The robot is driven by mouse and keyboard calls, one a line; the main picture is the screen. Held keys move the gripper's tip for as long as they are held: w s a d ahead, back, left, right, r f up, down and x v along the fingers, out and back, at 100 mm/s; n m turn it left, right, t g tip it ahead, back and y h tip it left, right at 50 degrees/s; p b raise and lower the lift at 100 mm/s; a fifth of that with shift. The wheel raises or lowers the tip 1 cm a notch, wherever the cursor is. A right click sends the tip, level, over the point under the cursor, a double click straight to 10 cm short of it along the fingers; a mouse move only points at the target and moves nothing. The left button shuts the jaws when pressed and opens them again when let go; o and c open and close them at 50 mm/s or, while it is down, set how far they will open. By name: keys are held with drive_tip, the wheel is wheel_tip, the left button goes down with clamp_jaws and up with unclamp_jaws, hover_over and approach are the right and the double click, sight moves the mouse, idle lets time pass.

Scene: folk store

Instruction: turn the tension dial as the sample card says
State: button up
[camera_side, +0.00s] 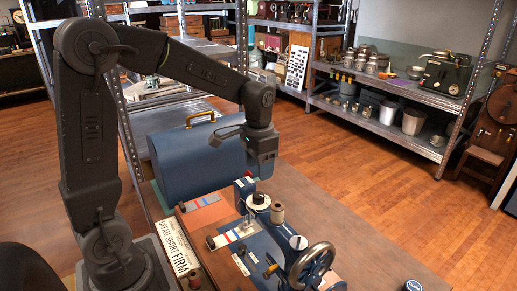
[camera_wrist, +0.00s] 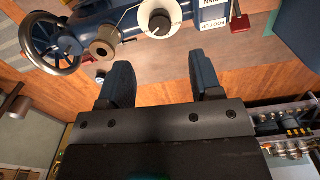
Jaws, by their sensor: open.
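The blue sewing machine (camera_side: 288,240) stands on the wooden table. Its tension dial (camera_side: 258,198) is a black knob on a round white plate on top; it also shows in the wrist view (camera_wrist: 160,22), where the plate's markings are too small to read. My gripper (camera_side: 262,168) is above the machine, apart from the dial. In the wrist view its two fingers (camera_wrist: 163,78) are spread with nothing between them, and the dial lies beyond their tips. A white card (camera_side: 180,248) at the table's left edge reads "CREAM SHORT FIRM".
A spool (camera_side: 277,213) stands close beside the dial, and the handwheel (camera_side: 311,266) is at the machine's near end. Striped swatches (camera_side: 201,202) lie to the left. A large blue case (camera_side: 185,165) stands behind. The table's right side is mostly clear, with a round blue tin (camera_side: 412,286).

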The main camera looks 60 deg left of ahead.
wheel_tip(320, 180, up, 5)
drive_tip(key=shift+s, duration=0.1)
idle(0.4)
drive_tip(key=s+d+r+t, duration=0.1)
drive_tip(key=s+d+t, duration=0.1)
drive_tip(key=s+d, duration=0.2)
drive_tip(key=s+d+n+t, duration=0.1)
drive_tip(key=s+d+t, duration=0.2)
drive_tip(key=s, duration=0.8)
drive_tip(key=shift+s+d+r+t, duration=0.25)
drive_tip(key=shift+d+r+t, duration=0.05)
drive_tip(key=shift+d+r, duration=0.1)
